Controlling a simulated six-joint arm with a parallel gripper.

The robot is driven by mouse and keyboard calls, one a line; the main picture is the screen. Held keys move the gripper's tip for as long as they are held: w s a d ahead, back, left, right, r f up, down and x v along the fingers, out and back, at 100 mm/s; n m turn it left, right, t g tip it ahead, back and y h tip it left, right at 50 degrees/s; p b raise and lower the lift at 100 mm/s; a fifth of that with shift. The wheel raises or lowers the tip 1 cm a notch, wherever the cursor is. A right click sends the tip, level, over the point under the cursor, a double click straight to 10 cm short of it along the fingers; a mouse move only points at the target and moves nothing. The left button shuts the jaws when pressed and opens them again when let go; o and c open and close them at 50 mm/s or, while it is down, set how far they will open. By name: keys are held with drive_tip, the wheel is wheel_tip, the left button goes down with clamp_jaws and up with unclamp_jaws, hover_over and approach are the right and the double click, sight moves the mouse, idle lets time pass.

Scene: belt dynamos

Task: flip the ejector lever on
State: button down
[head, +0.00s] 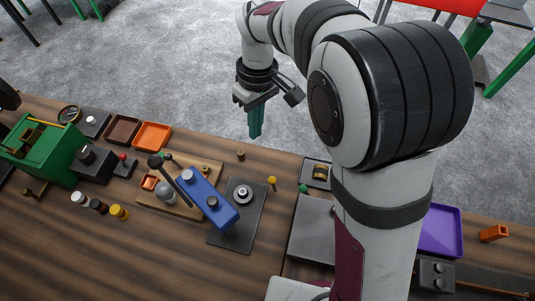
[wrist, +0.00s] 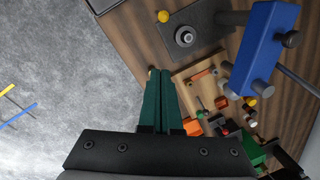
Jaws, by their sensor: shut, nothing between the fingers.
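My gripper (head: 255,132) has green fingers that are closed together and empty. It hangs beyond the far edge of the bench, above the grey floor; in the wrist view its fingers (wrist: 160,72) point toward the bench edge. No label marks the ejector lever. A slanted lever with a black ball knob (head: 155,161) is on the blue press (head: 211,201), left of and nearer than my gripper. A small red-knobbed lever (head: 122,158) stands on a dark box farther left. My gripper is apart from both. The blue press (wrist: 262,45) is at upper right in the wrist view.
A grey plate with a round metal seat (head: 242,193) and a yellow-knobbed post (head: 272,181) lie right of the press. An orange tray (head: 152,135), a green machine (head: 40,150) and several small bottles are left. A purple tray (head: 442,230) is right. Bare wood lies in front.

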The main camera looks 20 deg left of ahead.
sight(273, 185)
drive_tip(key=s+d+f, duration=0.1)
drive_tip(key=f, duration=0.2)
drive_tip(key=s+d+f, duration=0.1)
drive_tip(key=f, duration=0.2)
drive_tip(key=s+d+f, duration=0.1)
drive_tip(key=f, duration=0.3)
drive_tip(key=shift+s, duration=0.25)
drive_tip(key=shift+d, duration=0.15)
drive_tip(key=shift+d+r+y, duration=0.1)
drive_tip(key=shift+d+y, duration=0.1)
drive_tip(key=shift+y, duration=0.1)
